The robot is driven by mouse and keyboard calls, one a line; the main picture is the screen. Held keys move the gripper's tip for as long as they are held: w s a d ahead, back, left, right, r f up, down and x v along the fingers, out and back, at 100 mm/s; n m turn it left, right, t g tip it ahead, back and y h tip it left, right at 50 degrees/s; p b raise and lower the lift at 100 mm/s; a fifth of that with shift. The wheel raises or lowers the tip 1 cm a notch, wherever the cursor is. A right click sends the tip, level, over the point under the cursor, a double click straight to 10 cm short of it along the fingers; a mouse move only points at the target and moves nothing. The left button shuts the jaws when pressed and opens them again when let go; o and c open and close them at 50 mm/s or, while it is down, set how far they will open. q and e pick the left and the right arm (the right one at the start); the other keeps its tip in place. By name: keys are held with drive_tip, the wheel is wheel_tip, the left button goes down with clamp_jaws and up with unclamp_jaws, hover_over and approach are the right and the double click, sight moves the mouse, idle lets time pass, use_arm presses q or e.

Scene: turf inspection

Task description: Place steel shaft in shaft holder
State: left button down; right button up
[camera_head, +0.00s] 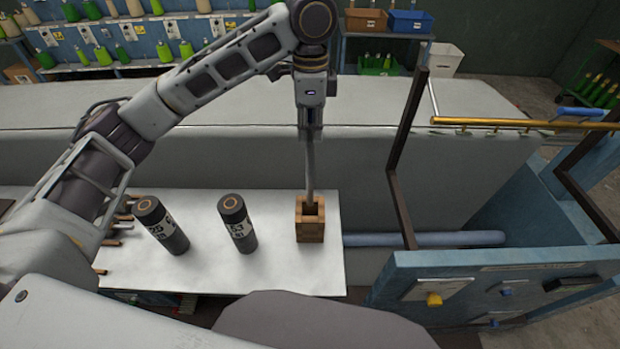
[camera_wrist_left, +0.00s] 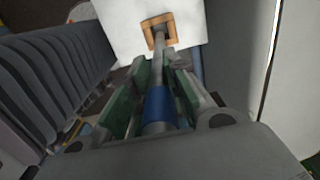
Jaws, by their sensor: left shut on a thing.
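My left gripper (camera_head: 309,135) is above the white table and points down, shut on the steel shaft (camera_head: 310,168). The shaft hangs almost upright, and its lower end is at the opening of the wooden shaft holder (camera_head: 310,226). In the left wrist view the green-padded fingers of my gripper (camera_wrist_left: 158,108) close around the shaft near its blue section (camera_wrist_left: 160,103). There the shaft's far end (camera_wrist_left: 158,42) overlaps the square opening of the holder (camera_wrist_left: 171,29). I cannot tell how deep the end sits. My right gripper is not in view.
Two dark cylinders, one at left (camera_head: 161,225) and one nearer the holder (camera_head: 237,223), stand on the white table (camera_head: 275,270). Several thin rods lie at the table's left. A grey padded block (camera_head: 240,150) runs behind, and a blue frame (camera_head: 490,265) stands at right.

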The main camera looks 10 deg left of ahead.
sight(310, 175)
use_arm(q)
wheel_tip(310, 175, down, 11)
drive_tip(key=shift+f, duration=0.1)
idle(0.5)
drive_tip(key=shift+f+p, duration=0.4)
drive_tip(key=shift+f, duration=1.6)
drive_tip(key=c, duration=1.8)
unclamp_jaws()
drive_tip(key=shift+f, duration=0.1)
drive_tip(key=shift+c, duration=0.2)
drive_tip(key=o, duration=0.5)
drive_tip(key=shift+c, duration=0.2)
wheel_tip(310, 175, up, 12)
drive_tip(key=shift+r+b, duration=0.2)
drive_tip(key=shift+b, duration=0.4)
